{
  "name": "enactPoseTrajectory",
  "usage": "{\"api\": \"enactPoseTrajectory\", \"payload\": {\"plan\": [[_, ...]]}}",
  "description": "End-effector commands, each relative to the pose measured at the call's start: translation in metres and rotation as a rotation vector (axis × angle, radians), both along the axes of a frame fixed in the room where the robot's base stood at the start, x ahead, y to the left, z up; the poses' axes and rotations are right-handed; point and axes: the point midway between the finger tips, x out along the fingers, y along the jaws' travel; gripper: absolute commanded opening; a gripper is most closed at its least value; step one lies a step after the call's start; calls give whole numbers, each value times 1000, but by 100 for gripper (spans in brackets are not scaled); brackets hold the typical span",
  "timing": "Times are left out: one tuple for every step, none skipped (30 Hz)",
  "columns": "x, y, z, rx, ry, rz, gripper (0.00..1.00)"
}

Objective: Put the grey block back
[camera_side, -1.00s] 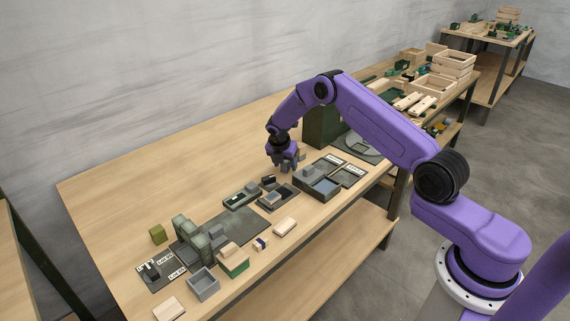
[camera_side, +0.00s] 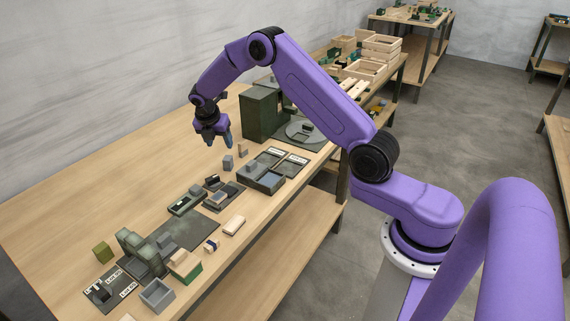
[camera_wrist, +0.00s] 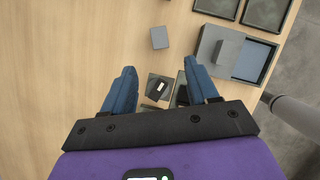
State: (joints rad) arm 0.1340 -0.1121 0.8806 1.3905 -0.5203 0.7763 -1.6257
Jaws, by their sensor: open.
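A small grey block (camera_side: 228,162) stands by itself on the bare wood, behind the grey tray (camera_side: 268,184). It also shows in the wrist view (camera_wrist: 159,37), ahead of the fingertips and apart from them. Another grey block (camera_wrist: 229,52) sits on the tray, across its left part. My gripper (camera_side: 219,144) is raised above the table near the loose block, fingers pointing down. In the wrist view the two blue fingers (camera_wrist: 160,64) are wide apart with nothing between them.
A dark green cabinet (camera_side: 262,112) and a round grey plate (camera_side: 305,131) stand beyond the tray. Two dark labelled pads (camera_side: 291,164) lie beside it. Fixtures with small dark parts (camera_side: 187,201) are nearer, and green blocks (camera_side: 135,245) stand at front left. The wood behind is clear.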

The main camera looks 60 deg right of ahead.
Motion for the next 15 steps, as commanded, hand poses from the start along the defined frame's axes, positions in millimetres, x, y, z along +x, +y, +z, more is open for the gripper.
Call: {"api": "enactPoseTrajectory", "payload": {"plan": [[-1,4,2,3,-3,-2,59],[-2,7,4,7,-6,-5,59],[-4,14,8,14,-14,-13,59],[-6,20,12,21,-20,-22,59],[-9,27,16,30,-28,-33,59],[-14,39,22,45,-39,-50,59],[-19,49,28,57,-47,-65,59],[-25,59,34,71,-56,-81,59],[-34,72,41,91,-68,-106,59],[-41,82,47,104,-76,-125,59],[-49,91,52,120,-83,-143,59],[-60,103,59,139,-93,-169,59],[-69,112,64,154,-99,-188,59],[-78,120,68,169,-104,-206,59],[-91,130,74,187,-110,-231,59]]}}
